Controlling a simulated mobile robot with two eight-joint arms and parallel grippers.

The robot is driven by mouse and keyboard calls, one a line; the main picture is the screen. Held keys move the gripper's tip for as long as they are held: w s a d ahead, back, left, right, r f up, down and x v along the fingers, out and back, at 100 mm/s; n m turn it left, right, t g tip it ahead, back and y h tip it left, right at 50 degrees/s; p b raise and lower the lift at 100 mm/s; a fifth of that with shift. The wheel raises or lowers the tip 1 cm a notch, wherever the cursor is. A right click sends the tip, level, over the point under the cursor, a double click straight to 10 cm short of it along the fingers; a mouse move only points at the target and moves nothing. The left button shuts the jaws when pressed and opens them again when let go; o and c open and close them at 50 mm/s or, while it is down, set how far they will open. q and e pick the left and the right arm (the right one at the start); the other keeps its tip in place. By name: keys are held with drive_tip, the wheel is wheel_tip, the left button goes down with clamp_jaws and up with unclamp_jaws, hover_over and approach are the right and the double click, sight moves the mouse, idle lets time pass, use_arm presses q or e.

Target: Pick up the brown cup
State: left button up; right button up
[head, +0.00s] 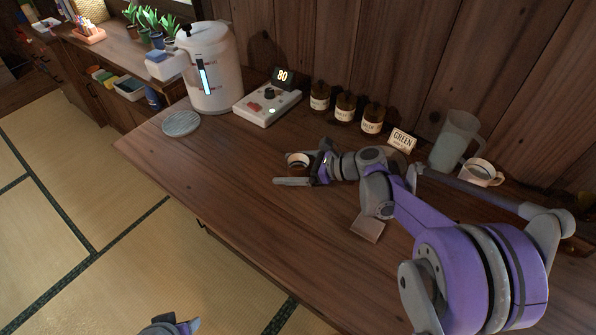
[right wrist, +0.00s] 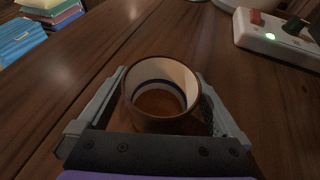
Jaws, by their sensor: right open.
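The brown cup (head: 297,158) stands upright on the wooden counter, and in the right wrist view the cup (right wrist: 160,118) shows a pale inside with a dark ring and a brown bottom. My right gripper (head: 300,165) is open around the cup, with one finger on each side. In the right wrist view the fingers lie close to the cup's sides; I cannot tell whether they touch it. The cup's lower part is partly hidden by the gripper in the head view. Part of my left gripper (head: 172,326) shows at the bottom edge; its jaws cannot be made out.
On the wooden counter (head: 235,165), a white water dispenser (head: 212,85), a round coaster (head: 181,123), and a control box reading 80 (head: 268,105) stand left. Several brown jars (head: 345,107), a GREEN card (head: 402,140), a pitcher (head: 453,142) and a white mug (head: 480,174) line the back.

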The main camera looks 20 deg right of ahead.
drive_tip(key=shift+w+a+f, duration=0.1)
drive_tip(key=shift+a, duration=0.1)
drive_tip(key=shift+c, duration=0.2)
drive_tip(key=c, duration=1.4)
drive_tip(key=shift+c, duration=0.3)
drive_tip(key=shift+r, duration=0.2)
